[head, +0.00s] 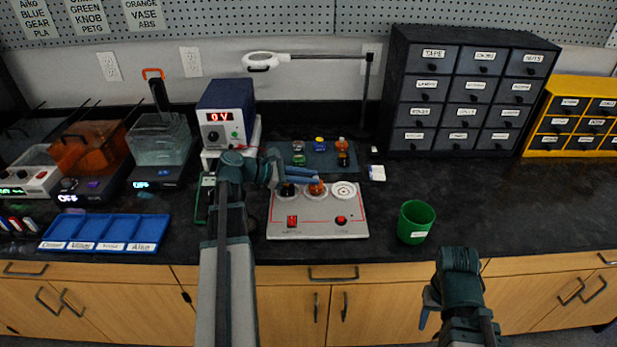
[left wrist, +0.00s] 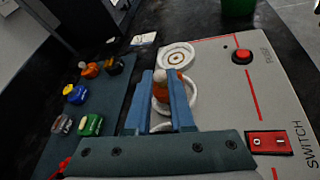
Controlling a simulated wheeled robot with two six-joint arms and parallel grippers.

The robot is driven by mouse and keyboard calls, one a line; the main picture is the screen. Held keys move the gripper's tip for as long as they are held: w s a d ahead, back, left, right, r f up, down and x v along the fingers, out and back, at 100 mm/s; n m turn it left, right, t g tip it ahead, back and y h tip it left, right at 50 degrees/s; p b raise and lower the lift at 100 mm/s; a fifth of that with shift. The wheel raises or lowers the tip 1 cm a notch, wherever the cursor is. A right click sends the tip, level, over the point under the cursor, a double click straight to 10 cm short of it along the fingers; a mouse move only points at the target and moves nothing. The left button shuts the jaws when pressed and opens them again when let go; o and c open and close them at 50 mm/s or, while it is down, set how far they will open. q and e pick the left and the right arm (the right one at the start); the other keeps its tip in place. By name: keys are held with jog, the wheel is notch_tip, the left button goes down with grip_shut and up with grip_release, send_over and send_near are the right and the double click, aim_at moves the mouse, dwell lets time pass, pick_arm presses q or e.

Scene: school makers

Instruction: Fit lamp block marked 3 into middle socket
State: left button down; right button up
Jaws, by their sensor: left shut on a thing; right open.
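The lamp board (head: 282,228) lies on the bench with a row of round white sockets. My left gripper (head: 317,180) is over its middle socket and shut on an orange lamp block (head: 317,189). The block also shows between the fingers in the left wrist view (left wrist: 161,92), with the middle socket's white ring around its lower part. I cannot tell whether it is seated, and no number is readable. The right socket (head: 344,190) is empty; it also shows in the wrist view (left wrist: 177,55). The left socket is partly hidden and looks dark. My right gripper (head: 430,305) is open and empty before the cabinets.
Several other lamp blocks stand on a dark mat (head: 369,163) behind the board. A green cup (head: 416,222) stands right of the board. A power supply (head: 226,113) reading 0 is behind left. A blue tray (head: 105,232) lies left. Bench space at right is clear.

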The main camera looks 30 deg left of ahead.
pick_arm(q)
jog(key=shift+f+b, duration=0.6)
jog(key=c, duration=1.1)
grip_release()
jog(key=shift+o, duration=0.2)
jog(key=shift+p+v, duration=2.05)
jog(key=shift+v, duration=3.45)
